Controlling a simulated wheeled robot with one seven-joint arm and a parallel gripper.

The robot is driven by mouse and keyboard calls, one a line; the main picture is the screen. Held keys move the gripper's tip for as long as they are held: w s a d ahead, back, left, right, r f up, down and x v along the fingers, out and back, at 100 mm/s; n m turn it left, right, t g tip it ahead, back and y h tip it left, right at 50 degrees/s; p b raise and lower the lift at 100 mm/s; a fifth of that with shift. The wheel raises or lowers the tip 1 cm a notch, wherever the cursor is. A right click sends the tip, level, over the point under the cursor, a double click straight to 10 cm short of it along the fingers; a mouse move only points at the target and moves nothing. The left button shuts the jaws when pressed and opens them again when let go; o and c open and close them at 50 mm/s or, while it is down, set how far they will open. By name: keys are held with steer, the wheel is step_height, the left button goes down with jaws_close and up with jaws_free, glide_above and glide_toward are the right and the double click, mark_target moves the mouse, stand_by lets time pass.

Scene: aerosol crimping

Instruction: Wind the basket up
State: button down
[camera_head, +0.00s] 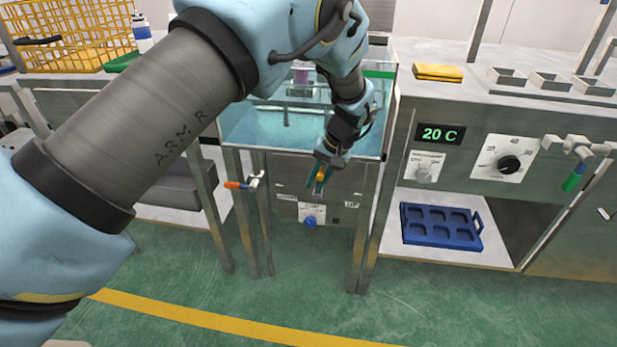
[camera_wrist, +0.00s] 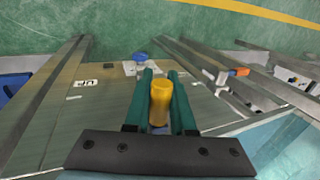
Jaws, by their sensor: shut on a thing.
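My gripper (camera_head: 321,180) is in front of the steel panel below the glass-walled water tank (camera_head: 252,126). Its two green fingers are shut on a yellow handle (camera_wrist: 160,98), which stands between them in the wrist view. What the handle joins onto is hidden. A metal frame (camera_head: 300,90) shows inside the tank behind my arm; I cannot tell whether it is the basket or how high it hangs. A label reading "UP" (camera_wrist: 86,83) is on the panel. A blue knob (camera_head: 310,222) sits on a white plate lower on the panel.
An orange-handled valve (camera_head: 238,185) sticks out left of the panel. To the right are a 20 C display (camera_head: 440,134), a black dial (camera_head: 509,165), a green-handled tap (camera_head: 574,178) and a blue tray (camera_head: 440,226) on a low shelf. The green floor in front is clear.

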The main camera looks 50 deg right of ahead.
steer(key=shift+t+y, duration=0.4)
steer(key=shift+t, duration=0.2)
steer(key=s, duration=0.1)
steer(key=s+d+f, duration=0.1)
steer(key=s+d, duration=0.1)
steer(key=shift+s+d+f+b, duration=0.15)
steer(key=shift+s+f+b, duration=0.15)
steer(key=shift+s+b, duration=0.1)
steer(key=shift+f, duration=0.1)
stand_by(0.5)
steer(key=c, duration=0.8)
jaws_free()
steer(key=shift+w, duration=0.1)
steer(key=shift+o, duration=0.2)
step_height(320, 180, up, 10)
steer(key=shift+r, duration=0.1)
